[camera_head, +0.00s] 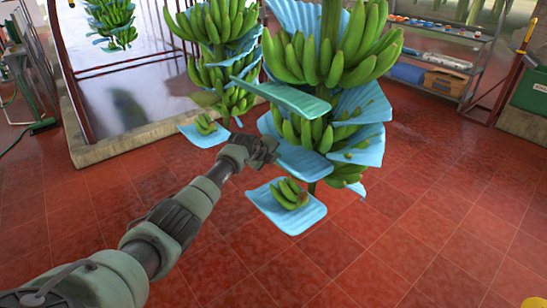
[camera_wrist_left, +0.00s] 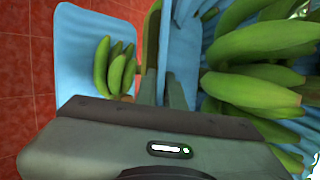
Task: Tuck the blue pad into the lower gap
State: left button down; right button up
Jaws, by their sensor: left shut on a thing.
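My left gripper (camera_head: 268,150) reaches the near banana stem from the left. It is shut on the edge of a blue pad (camera_head: 302,162), which lies against the stem between an upper and a lower hand of green bananas. In the left wrist view the fingers (camera_wrist_left: 162,88) close on the blue pad (camera_wrist_left: 180,40), seen edge-on, with green bananas (camera_wrist_left: 262,60) right beside it. I cannot tell how deep the pad sits in the gap. My right gripper is in neither view.
A lower blue pad (camera_head: 270,212) with a small hand of bananas (camera_head: 289,194) sticks out below my gripper. Another pad (camera_head: 290,98) juts out above it. A second stem (camera_head: 215,60) hangs behind. A shelf (camera_head: 440,60) stands back right.

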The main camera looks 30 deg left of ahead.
pick_arm(q)
jog(key=shift+f, duration=0.25)
jog(key=c, duration=1.5)
grip_release()
jog(key=shift+d, duration=0.1)
jog(key=shift+o, duration=0.2)
jog(key=shift+s+r, duration=0.25)
jog(key=shift+s, duration=0.05)
jog(key=v, duration=0.7)
jog(key=shift+f, duration=0.1)
